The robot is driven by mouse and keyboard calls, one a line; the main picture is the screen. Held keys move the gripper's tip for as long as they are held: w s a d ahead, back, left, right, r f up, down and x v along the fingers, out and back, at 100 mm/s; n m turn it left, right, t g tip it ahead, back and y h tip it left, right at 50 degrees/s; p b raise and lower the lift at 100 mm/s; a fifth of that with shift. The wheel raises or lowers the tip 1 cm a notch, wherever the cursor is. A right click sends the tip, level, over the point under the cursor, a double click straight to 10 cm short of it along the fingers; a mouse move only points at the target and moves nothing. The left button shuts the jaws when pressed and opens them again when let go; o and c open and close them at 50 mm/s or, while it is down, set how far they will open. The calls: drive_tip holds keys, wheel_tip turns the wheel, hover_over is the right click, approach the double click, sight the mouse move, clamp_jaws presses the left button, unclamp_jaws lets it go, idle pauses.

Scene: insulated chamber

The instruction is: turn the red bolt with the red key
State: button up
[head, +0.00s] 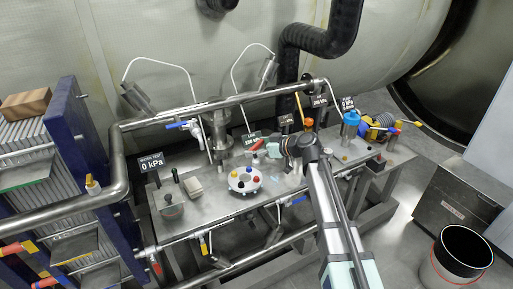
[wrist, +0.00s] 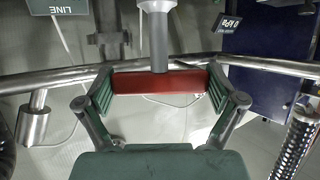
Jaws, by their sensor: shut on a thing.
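The red key has a red crossbar handle (wrist: 160,82) and a grey shaft (wrist: 159,45) that widens to a pale part at the top edge of the wrist view. My gripper (wrist: 170,88) is shut on the handle's two ends with its green pads. In the head view the red handle (head: 257,145) shows beside my gripper (head: 266,151), above and behind a round white plate (head: 235,189). The plate carries several coloured bolts. The red bolt (head: 256,179) appears on its right side, small and apart from the key. The key's lower end is unclear in the head view.
The plate sits on a steel bench (head: 210,208). A steel rail pipe (head: 180,110) runs behind and above it. A pale block (head: 194,188) and a grey knobbed piece (head: 171,207) stand left. A blue-capped container (head: 350,122) stands right.

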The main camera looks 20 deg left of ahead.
sight(259, 164)
drive_tip(key=shift+f+b, duration=0.1)
drive_tip(key=shift+b, duration=0.45)
drive_tip(key=shift+f+b, duration=0.2)
drive_tip(key=shift+b, duration=0.1)
wheel_tip(259, 164, down, 5)
drive_tip(key=b, duration=0.5)
drive_tip(key=shift+f, duration=0.1)
drive_tip(key=shift+f, duration=1.25)
idle(2.0)
drive_tip(key=o, duration=0.9)
drive_tip(key=shift+d, duration=0.15)
